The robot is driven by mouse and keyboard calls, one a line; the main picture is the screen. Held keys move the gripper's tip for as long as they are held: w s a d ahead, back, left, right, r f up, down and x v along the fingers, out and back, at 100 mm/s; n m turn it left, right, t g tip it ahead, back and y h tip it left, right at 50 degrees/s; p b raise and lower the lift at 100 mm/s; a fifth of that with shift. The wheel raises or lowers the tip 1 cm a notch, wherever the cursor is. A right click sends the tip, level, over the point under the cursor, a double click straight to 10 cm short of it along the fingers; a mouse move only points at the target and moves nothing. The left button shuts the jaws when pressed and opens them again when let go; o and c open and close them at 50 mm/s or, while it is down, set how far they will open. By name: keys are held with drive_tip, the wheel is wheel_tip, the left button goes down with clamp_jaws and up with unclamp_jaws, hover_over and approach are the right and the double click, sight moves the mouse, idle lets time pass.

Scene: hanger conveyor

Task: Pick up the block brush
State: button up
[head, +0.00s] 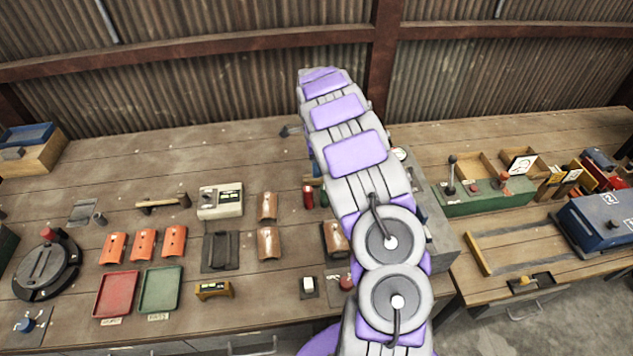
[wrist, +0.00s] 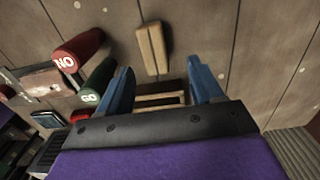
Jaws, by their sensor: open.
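A tan wooden block, which looks like the block brush (wrist: 153,48), lies on the wooden bench in the wrist view. It lies just beyond my fingertips, apart from them and slightly left of the middle of the gap. My gripper (wrist: 160,65) is open, with its two blue fingers spread and nothing held between them. Behind the fingers, a light wooden frame-like thing (wrist: 160,99) shows low in the gap, partly hidden by the gripper body. In the head view my arm hides most of this area, and I cannot make out the brush clearly there.
A red cylinder marked NO (wrist: 79,50) and a green one (wrist: 97,82) lie close left of my gripper. In the head view, a grey-white box (head: 220,201) and copper-coloured pieces (head: 268,206) stand left of my arm. A green lever box (head: 485,197) stands right.

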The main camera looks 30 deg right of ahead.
sight(311, 178)
drive_tip(key=shift+f, duration=0.6)
drive_tip(key=shift+a+f, duration=0.1)
drive_tip(key=shift+a, duration=0.15)
drive_tip(key=shift+s+a+f+b, duration=0.1)
drive_tip(key=shift+a+f+b, duration=0.15)
drive_tip(key=shift+a+f, duration=0.25)
drive_tip(key=shift+s+a+f+b, duration=0.1)
drive_tip(key=shift+a+f+b, duration=0.15)
drive_tip(key=shift+f, duration=0.35)
drive_tip(key=f, duration=0.1)
drive_tip(key=d+f, duration=0.1)
drive_tip(key=shift+d+f, duration=0.2)
drive_tip(key=shift+f, duration=0.2)
drive_tip(key=shift+d, duration=0.5)
drive_tip(key=shift+a+r, duration=0.2)
drive_tip(key=shift+a, duration=0.85)
drive_tip(key=c, duration=0.6)
drive_tip(key=shift+d, duration=0.1)
drive_tip(key=c, duration=0.3)
drive_tip(key=shift+d+f, duration=0.1)
drive_tip(key=shift+d, duration=0.5)
drive_tip(key=shift+c, duration=0.9)
